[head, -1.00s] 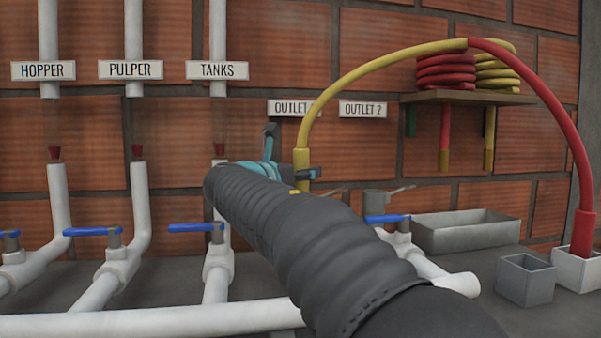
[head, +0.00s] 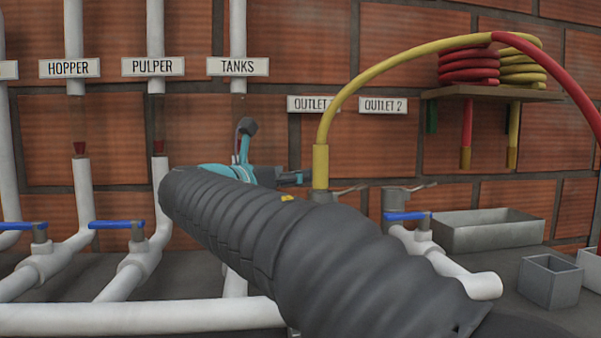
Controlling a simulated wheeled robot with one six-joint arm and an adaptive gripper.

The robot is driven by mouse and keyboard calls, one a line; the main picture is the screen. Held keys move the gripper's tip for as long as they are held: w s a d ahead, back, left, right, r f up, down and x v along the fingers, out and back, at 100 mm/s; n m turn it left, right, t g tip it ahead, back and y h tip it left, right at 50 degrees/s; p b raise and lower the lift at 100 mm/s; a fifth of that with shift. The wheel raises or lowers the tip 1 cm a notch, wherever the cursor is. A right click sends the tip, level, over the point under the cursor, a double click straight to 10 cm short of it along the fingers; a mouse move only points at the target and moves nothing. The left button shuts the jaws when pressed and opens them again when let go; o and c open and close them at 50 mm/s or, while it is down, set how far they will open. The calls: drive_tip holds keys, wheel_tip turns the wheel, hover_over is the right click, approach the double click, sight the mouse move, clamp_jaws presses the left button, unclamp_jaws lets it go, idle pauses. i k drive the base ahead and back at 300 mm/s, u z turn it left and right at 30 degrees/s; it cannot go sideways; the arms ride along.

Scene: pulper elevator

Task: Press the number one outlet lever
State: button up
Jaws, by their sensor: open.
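The sign OUTLET (head: 308,104) hangs on the brick wall; its number is hidden behind the yellow hose. Below it a grey outlet fitting (head: 323,196) has the yellow hose's end on it, and a thin grey lever (head: 350,188) sticks out to the right. The lower part of this fitting is hidden by my arm. My gripper (head: 300,178) shows small and dark beyond my sleeved arm, just left of the yellow hose's end. It is open and apart from the lever in the picture; its fingers are partly hidden and the depth gap cannot be told.
A second fitting with a lever (head: 412,188) stands under the OUTLET 2 sign (head: 383,106). White pipes with blue valve handles (head: 116,224) run along the left and front. A yellow hose (head: 370,80) arches to a red one. Grey trough (head: 485,230) and box (head: 548,282) stand right.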

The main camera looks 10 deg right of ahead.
sight(362, 186)
drive_tip(key=k, duration=1)
